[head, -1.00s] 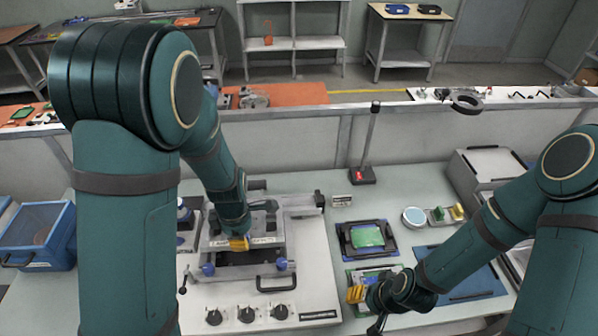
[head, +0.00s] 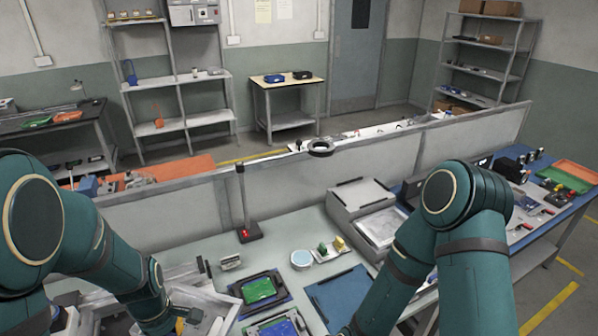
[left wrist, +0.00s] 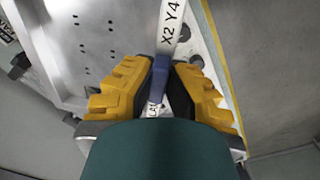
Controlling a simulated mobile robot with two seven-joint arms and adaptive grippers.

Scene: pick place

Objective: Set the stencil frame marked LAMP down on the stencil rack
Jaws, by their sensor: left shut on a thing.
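In the left wrist view my left gripper (left wrist: 168,88) is shut, its yellow fingers on either side of a dark blue part of the stencil frame (left wrist: 160,72). A partly hidden white label at the fingertips shows letters like "LA"; the rest is covered. In the head view my left gripper (head: 183,322) is at the bottom edge, over the pale printing machine (head: 212,299); the frame is hard to make out there. My right gripper (head: 346,331) is almost wholly cut off at the bottom edge. I cannot identify the stencil rack in these frames.
A black tray with a green board (head: 259,290), a round pale dish (head: 302,259) and a blue mat (head: 338,295) lie on the bench. A lamp post (head: 243,205) stands near the divider (head: 300,170). A grey box (head: 360,197) stands at the back right.

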